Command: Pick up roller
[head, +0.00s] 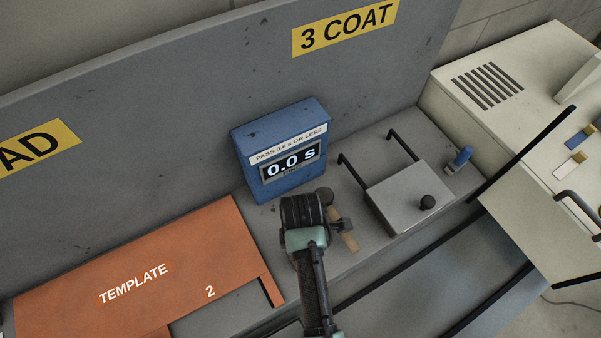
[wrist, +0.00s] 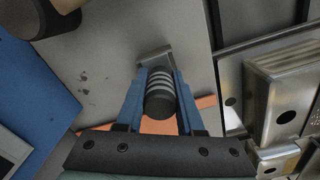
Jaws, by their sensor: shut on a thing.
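In the wrist view, my gripper (wrist: 160,85) is shut on a dark cylinder with light rings, which I take to be the roller (wrist: 160,103). Its ringed part sits between the two blue fingers. A grey metal piece shows just past the fingertips; I cannot tell whether it belongs to the roller. In the head view, my wrist hides the fingers and most of what they hold. The grip is low over the grey bench, in front of the blue timer (head: 282,150). I cannot tell whether the roller touches the bench.
The orange template (head: 130,270) lies to the left. A grey block with a black knob (head: 397,197) and black bars stands to the right, with a small blue piece (head: 459,159) beyond it. A tan and black object (wrist: 45,15) is at the wrist view's upper left.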

